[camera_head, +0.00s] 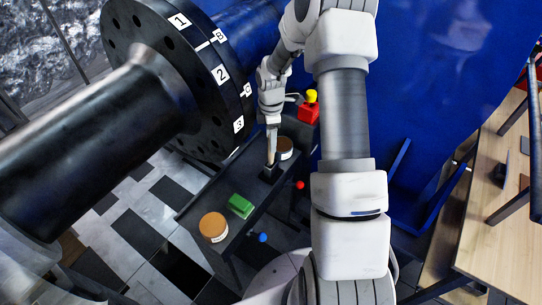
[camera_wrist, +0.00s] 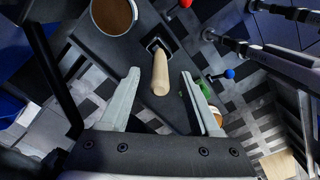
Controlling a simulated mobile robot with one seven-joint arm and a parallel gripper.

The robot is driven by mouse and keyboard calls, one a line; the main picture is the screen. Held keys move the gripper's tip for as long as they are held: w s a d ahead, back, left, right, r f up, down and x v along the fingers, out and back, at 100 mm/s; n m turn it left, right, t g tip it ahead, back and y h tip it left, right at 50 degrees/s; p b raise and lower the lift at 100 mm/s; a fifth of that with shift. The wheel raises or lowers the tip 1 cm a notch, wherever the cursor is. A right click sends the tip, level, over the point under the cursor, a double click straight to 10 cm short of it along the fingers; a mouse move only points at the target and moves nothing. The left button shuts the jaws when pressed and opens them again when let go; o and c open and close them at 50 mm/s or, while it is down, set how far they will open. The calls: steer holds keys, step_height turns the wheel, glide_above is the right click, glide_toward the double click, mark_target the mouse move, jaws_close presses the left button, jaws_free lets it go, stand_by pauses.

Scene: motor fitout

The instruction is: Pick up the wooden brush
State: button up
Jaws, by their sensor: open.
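The wooden brush (camera_wrist: 160,82) shows as a pale wooden handle pointing up out of a small black square holder (camera_wrist: 151,42) in the wrist view. In the head view, the brush (camera_head: 271,150) stands upright in its holder on the dark narrow shelf (camera_head: 226,190), just below my gripper (camera_head: 272,122). In the wrist view my gripper (camera_wrist: 160,73) is open, with the handle's end between its two fingers and clear space on both sides. The fingers do not appear to touch the handle. The bristle end is hidden in the holder.
A brown-topped tub (camera_head: 284,146) stands close behind the brush. A green block (camera_head: 240,206) and an orange-lidded tub (camera_head: 213,227) sit nearer on the shelf. A red box with a yellow knob (camera_head: 309,108) is at the far end. A large dark flange (camera_head: 165,75) rises at left.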

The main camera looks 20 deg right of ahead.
steer(key=shift+f, duration=0.6)
jaws_close()
steer(key=shift+r, duration=0.1)
